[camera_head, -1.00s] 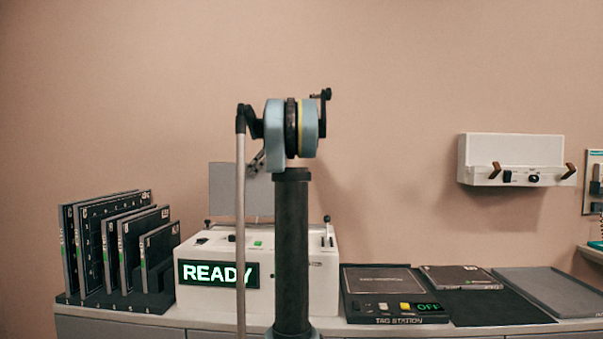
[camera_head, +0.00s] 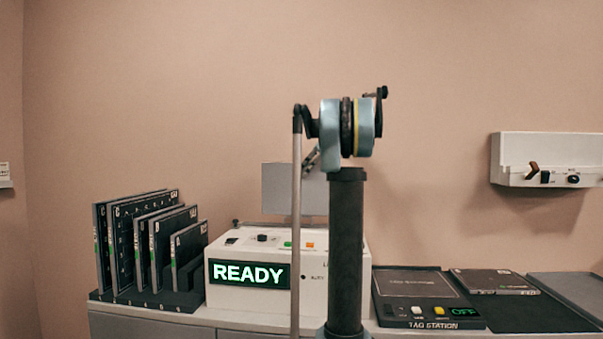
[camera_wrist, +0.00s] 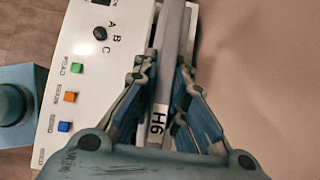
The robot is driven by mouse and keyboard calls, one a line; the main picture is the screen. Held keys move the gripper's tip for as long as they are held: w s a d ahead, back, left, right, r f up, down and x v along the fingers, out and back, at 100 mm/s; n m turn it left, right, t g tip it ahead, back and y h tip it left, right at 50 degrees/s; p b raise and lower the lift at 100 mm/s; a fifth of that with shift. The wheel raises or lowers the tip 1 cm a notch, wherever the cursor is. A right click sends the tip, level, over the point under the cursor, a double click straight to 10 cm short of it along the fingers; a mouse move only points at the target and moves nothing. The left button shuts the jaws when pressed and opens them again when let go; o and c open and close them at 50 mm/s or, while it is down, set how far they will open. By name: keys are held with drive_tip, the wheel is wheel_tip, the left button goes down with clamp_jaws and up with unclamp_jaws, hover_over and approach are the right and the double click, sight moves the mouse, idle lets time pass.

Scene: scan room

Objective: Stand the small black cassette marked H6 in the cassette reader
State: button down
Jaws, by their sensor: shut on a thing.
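In the wrist view my gripper (camera_wrist: 167,103) is shut on a narrow cassette (camera_wrist: 172,50), held on edge. Its end label reads H6 (camera_wrist: 158,118). The cassette's grey edge runs away from the gripper along the right side of the white cassette reader (camera_wrist: 95,85). Whether it touches the reader or sits in a slot, I cannot tell. In the head view the reader (camera_head: 228,241) stands on the counter with its display lit READY. My arm crosses in front of it and hides its right part. The gripper and H6 cannot be made out there.
A dark rack (camera_head: 190,299) with several upright black cassettes stands left of the reader. The tag station (camera_head: 432,324), showing OFF, lies to the right. Beside it a flat cassette (camera_head: 495,281) rests on a dark surface, then a grey tray (camera_head: 570,288). A white box (camera_head: 545,160) hangs on the wall.

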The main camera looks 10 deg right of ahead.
sight(306, 193)
drive_tip(key=shift+f, duration=2.8)
drive_tip(key=shift+s+d, duration=0.1)
drive_tip(key=shift+s, duration=0.2)
drive_tip(key=shift+f, duration=0.3)
drive_tip(key=shift+f, duration=0.35)
drive_tip(key=shift+f, duration=0.35)
drive_tip(key=shift+f, duration=0.3)
drive_tip(key=shift+f, duration=0.35)
drive_tip(key=shift+f, duration=0.35)
